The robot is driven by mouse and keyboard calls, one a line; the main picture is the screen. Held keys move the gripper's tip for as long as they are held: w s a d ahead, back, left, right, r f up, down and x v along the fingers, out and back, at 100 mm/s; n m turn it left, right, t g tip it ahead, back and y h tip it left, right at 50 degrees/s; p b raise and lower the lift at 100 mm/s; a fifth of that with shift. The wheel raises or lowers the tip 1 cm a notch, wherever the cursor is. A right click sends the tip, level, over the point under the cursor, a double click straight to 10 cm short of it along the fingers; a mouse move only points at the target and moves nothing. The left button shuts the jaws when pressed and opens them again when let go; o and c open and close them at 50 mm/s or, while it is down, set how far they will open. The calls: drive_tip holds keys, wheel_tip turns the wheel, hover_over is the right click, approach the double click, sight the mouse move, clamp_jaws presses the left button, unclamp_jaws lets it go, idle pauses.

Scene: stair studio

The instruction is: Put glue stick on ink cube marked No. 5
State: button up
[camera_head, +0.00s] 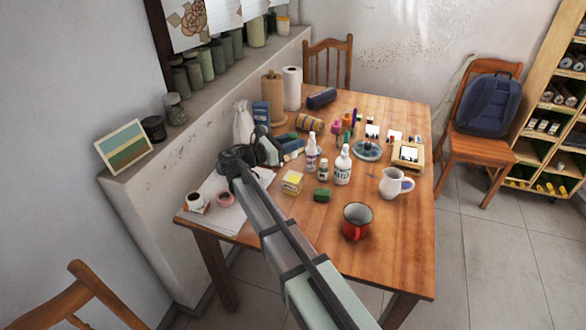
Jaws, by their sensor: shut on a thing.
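My gripper (268,148) is over the left part of the wooden table, at the end of my grey-green arm. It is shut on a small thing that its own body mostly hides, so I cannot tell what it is. Two small box-shaped things stand in front of it: a yellow and white cube (292,183) and a dark green block (321,195). I cannot read any number on them, so I cannot tell which is ink cube No. 5. I cannot make out the glue stick for certain.
A red mug (356,221) and a white jug (391,183) are further right. The wooden table (400,250) is bare at the front right.

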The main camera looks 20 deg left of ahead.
drive_tip(key=shift+f, duration=4.35)
drive_tip(key=shift+f, duration=0.15)
drive_tip(key=o, duration=1)
drive_tip(key=shift+o, duration=0.2)
drive_tip(key=shift+r, duration=0.2)
drive_tip(key=v, duration=1.2)
